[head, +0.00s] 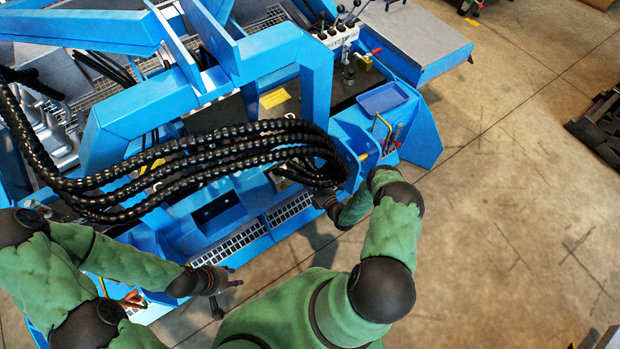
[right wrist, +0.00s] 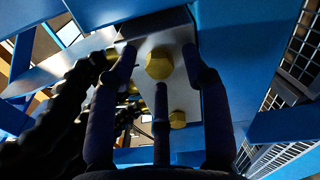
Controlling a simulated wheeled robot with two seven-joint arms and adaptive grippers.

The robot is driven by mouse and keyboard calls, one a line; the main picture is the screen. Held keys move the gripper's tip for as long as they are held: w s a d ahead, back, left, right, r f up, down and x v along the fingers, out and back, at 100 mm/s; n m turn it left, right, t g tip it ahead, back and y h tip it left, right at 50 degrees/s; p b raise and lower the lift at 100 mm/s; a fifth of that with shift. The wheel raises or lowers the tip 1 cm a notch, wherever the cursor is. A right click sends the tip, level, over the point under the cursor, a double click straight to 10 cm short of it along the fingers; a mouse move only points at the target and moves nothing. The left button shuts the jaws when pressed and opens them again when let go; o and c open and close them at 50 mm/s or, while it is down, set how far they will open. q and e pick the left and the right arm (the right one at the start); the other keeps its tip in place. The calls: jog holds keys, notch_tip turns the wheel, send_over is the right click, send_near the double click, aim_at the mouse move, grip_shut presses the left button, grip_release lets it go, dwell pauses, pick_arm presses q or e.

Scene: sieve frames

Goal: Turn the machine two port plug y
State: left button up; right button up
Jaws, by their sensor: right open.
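In the right wrist view, a yellow hex-headed plug (right wrist: 159,65) sits on a grey metal block (right wrist: 150,42) of the blue machine. A second yellow plug (right wrist: 177,119) sits lower on it. No label shows which is port two. The fingers of my right gripper (right wrist: 158,72) are open around the upper plug, apart from each other; I cannot tell if they touch it. In the head view my right gripper (head: 326,200) is partly hidden at the machine's front by the hose bend. My left gripper (head: 226,284) is empty with fingers spread, in front of the machine's lower edge.
Thick black hoses (head: 200,150) loop across the machine's front, close to my right gripper. Blue beams (head: 318,85) stand behind them. A blue tray (head: 383,98) and control levers (head: 340,30) are at upper right.

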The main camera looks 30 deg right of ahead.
grip_shut()
dwell(0.3)
jog(key=m+b, duration=0.2)
jog(key=shift+f+m, duration=0.15)
jog(key=shift+m, duration=0.15)
jog(key=m+b, duration=0.2)
jog(key=m, duration=0.1)
jog(key=shift+m, duration=0.3)
jog(key=m+b, duration=0.1)
jog(key=m, duration=0.2)
jog(key=shift+m, duration=0.3)
jog(key=m, duration=0.5)
jog(key=shift+m, duration=0.7)
